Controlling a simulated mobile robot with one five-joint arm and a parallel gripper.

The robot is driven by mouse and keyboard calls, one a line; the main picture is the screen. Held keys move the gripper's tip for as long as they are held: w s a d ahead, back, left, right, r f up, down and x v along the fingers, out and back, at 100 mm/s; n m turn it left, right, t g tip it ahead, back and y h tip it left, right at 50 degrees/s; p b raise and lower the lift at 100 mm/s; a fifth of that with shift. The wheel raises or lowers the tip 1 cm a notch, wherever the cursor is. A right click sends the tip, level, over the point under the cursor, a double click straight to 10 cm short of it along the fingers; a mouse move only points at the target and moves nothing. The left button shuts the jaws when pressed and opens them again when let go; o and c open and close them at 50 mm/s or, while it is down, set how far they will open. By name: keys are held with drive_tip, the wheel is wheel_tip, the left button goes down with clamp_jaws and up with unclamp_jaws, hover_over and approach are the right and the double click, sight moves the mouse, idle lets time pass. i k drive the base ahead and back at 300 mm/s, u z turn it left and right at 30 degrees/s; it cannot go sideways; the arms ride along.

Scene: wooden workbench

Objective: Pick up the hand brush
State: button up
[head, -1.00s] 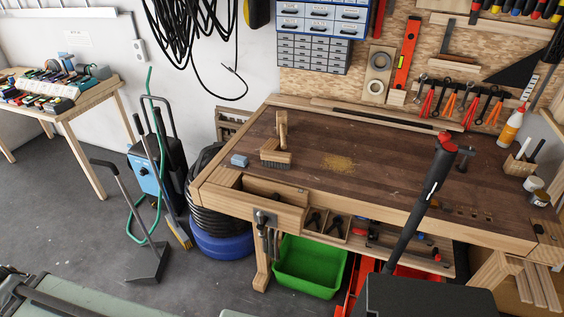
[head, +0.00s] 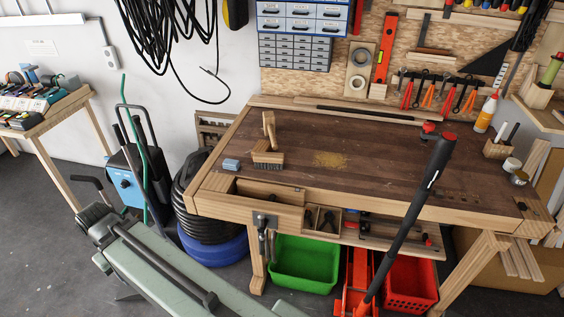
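The hand brush (head: 267,158) is on the wooden workbench (head: 390,160), on the left part of its top. It has a light wooden block, dark bristles facing down and a wooden handle standing up from the block. It is fully visible, with nothing in front of it. My gripper is not in view, so its state and its place relative to the brush are hidden.
A small blue block (head: 231,165) lies just left of the brush. A long black handle with a red tip (head: 430,175) rises before the bench. A green bin (head: 305,265) stands below. The bench top's middle is clear.

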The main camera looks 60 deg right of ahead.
sight(263, 160)
drive_tip(key=z, duration=0.15)
drive_tip(key=i, duration=1)
drive_tip(key=u, duration=0.05)
